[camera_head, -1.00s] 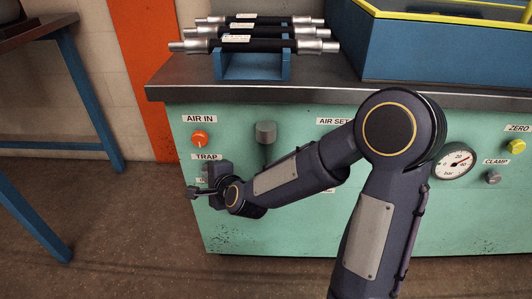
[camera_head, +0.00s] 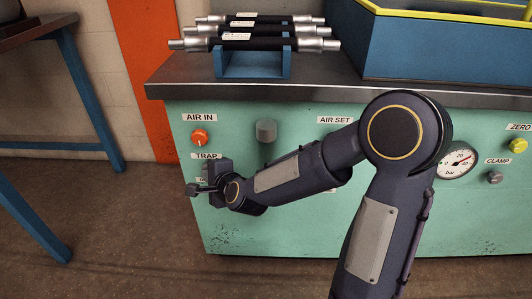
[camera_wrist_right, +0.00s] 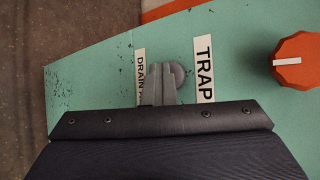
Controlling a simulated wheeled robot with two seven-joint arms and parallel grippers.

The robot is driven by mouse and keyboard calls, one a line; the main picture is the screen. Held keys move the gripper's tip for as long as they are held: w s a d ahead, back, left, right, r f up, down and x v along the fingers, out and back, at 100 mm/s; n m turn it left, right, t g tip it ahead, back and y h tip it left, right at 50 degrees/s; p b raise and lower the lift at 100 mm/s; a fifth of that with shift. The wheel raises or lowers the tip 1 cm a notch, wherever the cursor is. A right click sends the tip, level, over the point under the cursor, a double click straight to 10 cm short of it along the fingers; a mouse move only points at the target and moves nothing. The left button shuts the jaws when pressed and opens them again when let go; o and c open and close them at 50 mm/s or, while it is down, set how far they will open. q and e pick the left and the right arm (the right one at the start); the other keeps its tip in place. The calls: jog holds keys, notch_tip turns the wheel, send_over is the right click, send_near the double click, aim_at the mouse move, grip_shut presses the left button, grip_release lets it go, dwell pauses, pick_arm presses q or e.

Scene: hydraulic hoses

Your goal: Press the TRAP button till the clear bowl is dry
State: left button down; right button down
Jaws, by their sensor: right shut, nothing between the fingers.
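The TRAP label (camera_head: 206,156) is on the left of the green panel, below the AIR IN knob. In the right wrist view the TRAP label (camera_wrist_right: 204,68) is beside a round grey button (camera_wrist_right: 179,74). My right gripper (camera_wrist_right: 164,72) is shut and empty, its fingertips overlapping the button's edge; I cannot tell whether they touch it. In the head view my right gripper (camera_head: 213,172) is just below the TRAP label, its fingers mostly hidden. A grey cylinder (camera_head: 266,130) is on the panel; I cannot make out a clear bowl. My left gripper is out of view.
The orange AIR IN knob (camera_head: 200,137) is above TRAP, and a DRAIN label (camera_wrist_right: 141,75) is below the button. A pressure gauge (camera_head: 457,162) and a yellow ZERO button (camera_head: 517,145) are at right. Hoses (camera_head: 255,43) lie on a blue rack on the bench.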

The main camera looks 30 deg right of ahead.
jog(key=shift+w+d+r, duration=0.15)
jog(key=shift+d, duration=0.3)
jog(key=s+a, duration=0.3)
jog(key=s, duration=0.2)
jog(key=shift+a, duration=0.35)
dwell(0.4)
jog(key=s+d+r+n+g+y, duration=0.1)
jog(key=s+d+n+g, duration=0.25)
jog(key=s+n, duration=0.75)
jog(key=s+d+r+n+g+y, duration=0.1)
jog(key=s+d+n+g, duration=0.25)
jog(key=s+n, duration=0.8)
notch_tip(320, 180, up, 36)
jog(key=s+m+p, duration=0.2)
jog(key=m+p, duration=0.1)
jog(key=p, duration=3.4)
jog(key=shift+s+a+r+m, duration=0.15)
jog(key=shift+s+a+m, duration=0.2)
jog(key=shift+s+a, duration=0.1)
